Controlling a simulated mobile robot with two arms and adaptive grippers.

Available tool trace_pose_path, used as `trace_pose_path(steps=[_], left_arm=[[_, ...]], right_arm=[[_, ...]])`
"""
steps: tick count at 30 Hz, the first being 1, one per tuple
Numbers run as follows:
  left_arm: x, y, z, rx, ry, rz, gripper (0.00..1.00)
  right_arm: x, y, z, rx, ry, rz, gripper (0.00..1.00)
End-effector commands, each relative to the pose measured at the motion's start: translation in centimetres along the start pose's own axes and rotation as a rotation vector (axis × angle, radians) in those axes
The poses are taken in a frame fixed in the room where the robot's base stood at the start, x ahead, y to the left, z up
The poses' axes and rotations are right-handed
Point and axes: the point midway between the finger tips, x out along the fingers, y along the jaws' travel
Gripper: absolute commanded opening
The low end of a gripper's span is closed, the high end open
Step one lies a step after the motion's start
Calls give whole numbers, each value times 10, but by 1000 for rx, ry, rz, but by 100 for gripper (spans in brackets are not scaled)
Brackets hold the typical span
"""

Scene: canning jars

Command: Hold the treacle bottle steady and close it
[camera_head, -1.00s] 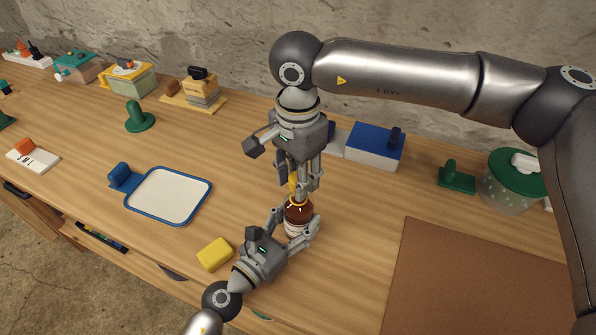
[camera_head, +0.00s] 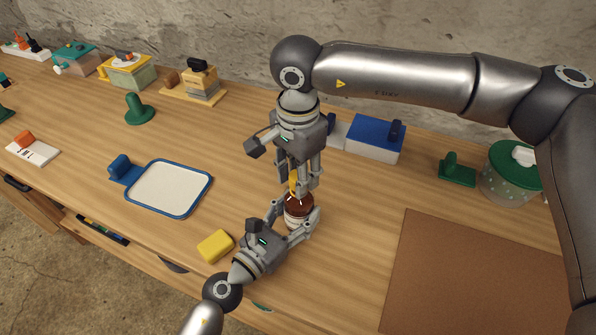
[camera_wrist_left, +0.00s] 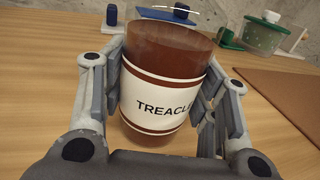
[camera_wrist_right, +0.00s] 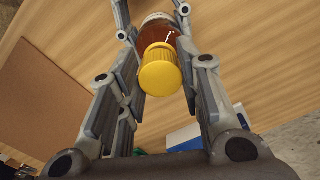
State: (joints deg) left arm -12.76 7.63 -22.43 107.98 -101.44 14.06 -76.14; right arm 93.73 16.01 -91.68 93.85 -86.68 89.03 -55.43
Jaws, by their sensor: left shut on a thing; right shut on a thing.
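The treacle bottle (camera_head: 298,213) is brown glass with a white label, which reads "TREACL" in the left wrist view (camera_wrist_left: 160,103). My left gripper (camera_head: 303,226) is shut around its sides. The bottle's neck is out of the left wrist view. My right gripper (camera_head: 298,190) is above the bottle, shut on a yellow cap (camera_wrist_right: 160,73). The cap also shows between its fingers in the head view (camera_head: 293,183). In the right wrist view the cap overlaps the bottle (camera_wrist_right: 158,28); I cannot tell whether it touches the mouth.
A yellow block (camera_head: 215,246) lies left of my left gripper. A blue-rimmed white tray (camera_head: 209,187) is further left. A brown mat (camera_head: 470,275) lies to the right. A blue-topped box (camera_head: 375,140) and a green-lidded jar (camera_head: 510,180) stand behind.

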Motion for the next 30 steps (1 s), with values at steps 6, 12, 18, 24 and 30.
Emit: trace_pose_path(steps=[6,12,18,24,30], left_arm=[[0,0,0,0,1,0,12],[0,0,0,0,1,0,12],[0,0,0,0,1,0,12],[0,0,0,0,1,0,0],[0,0,0,0,1,0,0]], right_arm=[[1,0,0,0,0,0,25],[5,0,0,0,-1,1,25],[9,0,0,0,-1,0,25],[11,0,0,5,0,-1,25],[11,-1,0,189,1,0,25]])
